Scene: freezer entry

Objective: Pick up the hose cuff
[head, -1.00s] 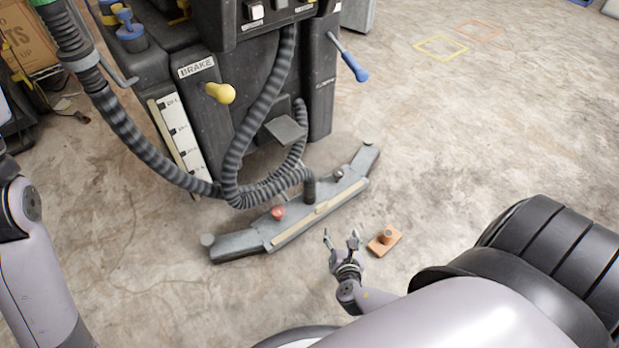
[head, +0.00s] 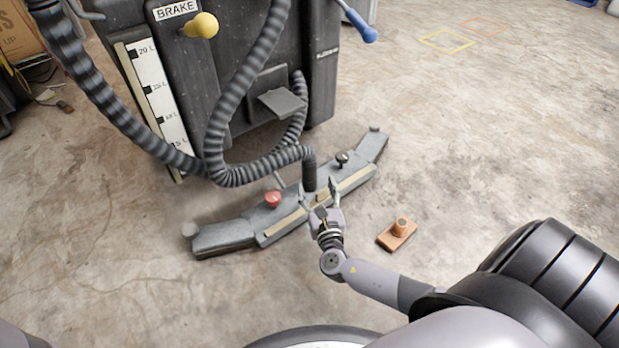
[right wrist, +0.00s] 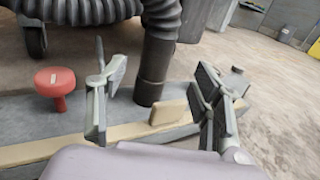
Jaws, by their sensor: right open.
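The hose cuff (head: 309,172) is a dark upright cylinder at the end of the ribbed grey hose, standing on the grey squeegee bar (head: 222,238). In the right wrist view the cuff (right wrist: 154,68) shows ahead, between the fingers in the picture. My right gripper (head: 319,188) is open and empty at the near side of the cuff, above the bar. In the right wrist view its fingers (right wrist: 156,88) stand left and right of the cuff; I see no contact. My left gripper is out of view.
A red knob (head: 273,199) and a dark knob (head: 342,158) rise from the bar on either side of the cuff. The hose (head: 240,178) loops to the left before the machine (head: 245,85). An orange block (head: 397,236) lies on the floor at right.

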